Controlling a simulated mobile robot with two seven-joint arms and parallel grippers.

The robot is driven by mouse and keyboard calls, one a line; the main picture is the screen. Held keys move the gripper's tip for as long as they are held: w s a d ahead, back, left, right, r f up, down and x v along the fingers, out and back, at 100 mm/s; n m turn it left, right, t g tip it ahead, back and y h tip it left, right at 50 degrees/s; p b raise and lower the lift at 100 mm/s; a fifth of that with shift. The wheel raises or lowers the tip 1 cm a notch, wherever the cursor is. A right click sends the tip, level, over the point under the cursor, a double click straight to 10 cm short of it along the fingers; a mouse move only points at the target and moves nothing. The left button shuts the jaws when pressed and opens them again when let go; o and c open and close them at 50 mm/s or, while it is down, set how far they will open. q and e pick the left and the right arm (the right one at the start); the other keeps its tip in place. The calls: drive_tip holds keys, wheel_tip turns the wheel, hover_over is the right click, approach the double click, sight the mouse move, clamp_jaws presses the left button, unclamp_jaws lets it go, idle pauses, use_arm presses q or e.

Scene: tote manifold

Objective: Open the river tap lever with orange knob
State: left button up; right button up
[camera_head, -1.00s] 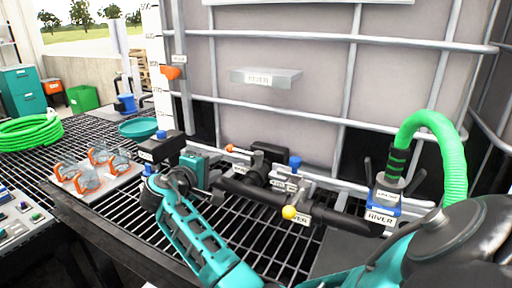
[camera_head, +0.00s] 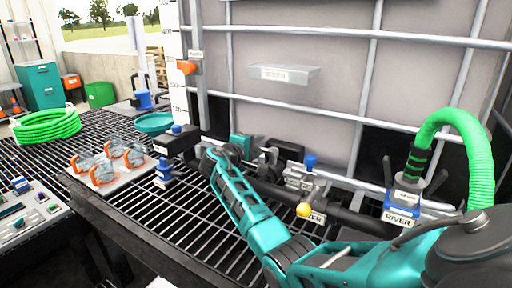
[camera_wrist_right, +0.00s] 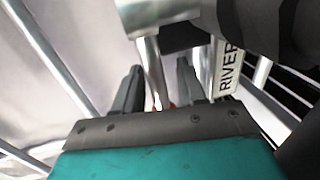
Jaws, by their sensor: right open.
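My right gripper (camera_head: 258,152) is at the left part of the dark pipe manifold, its teal body partly behind my own wrist. In the right wrist view its two dark fingers (camera_wrist_right: 157,80) are apart. A metal lever rod (camera_wrist_right: 150,62) runs down between them. Small orange-red spots (camera_wrist_right: 156,106) show at its lower end, mostly hidden by the gripper's front edge; contact cannot be told. A white RIVER label (camera_wrist_right: 229,72) is just right of the fingers. In the head view the orange knob is hidden. My left gripper is not in view.
A yellow knob (camera_head: 304,210) and a blue knob (camera_head: 310,161) stand along the manifold. A green hose (camera_head: 480,165) rises from a RIVER-labelled coupling (camera_head: 402,208) at right. The caged tank (camera_head: 300,110) is close behind.

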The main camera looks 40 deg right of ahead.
drive_tip(key=shift+d, duration=0.1)
drive_tip(key=shift+c, duration=0.3)
clamp_jaws()
